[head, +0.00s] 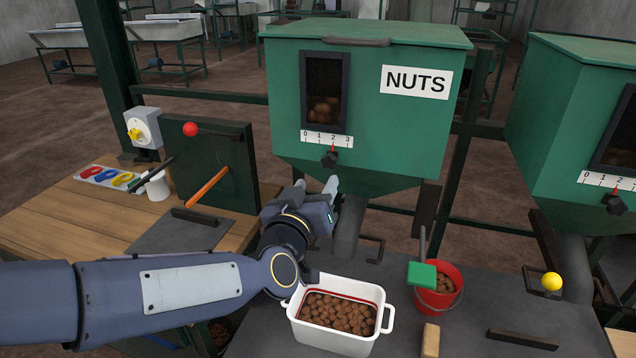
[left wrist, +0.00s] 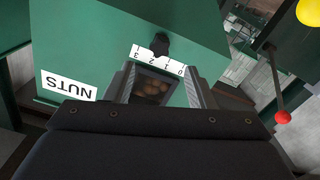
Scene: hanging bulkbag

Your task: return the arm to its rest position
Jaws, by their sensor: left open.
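My left arm comes in from the left in the head view. Its gripper (head: 317,187) is open and empty, just below the knob (head: 330,159) of the green NUTS hopper (head: 360,95). The fingers also show in the left wrist view (left wrist: 162,82), apart, with the hopper's scale (left wrist: 160,60) and window beyond them. In the head view the red pointer sits near 2 on the scale. A white bin (head: 322,338) full of brown nuts stands below my left forearm. My right gripper is in neither view.
A red bucket (head: 440,300) with nuts and a green scoop (head: 422,274) stands right of the bin. A second green hopper (head: 560,130) is at the right. A red-knobbed lever (head: 190,130) and orange handle (head: 207,187) rise at the left, beside a wooden bench (head: 60,215).

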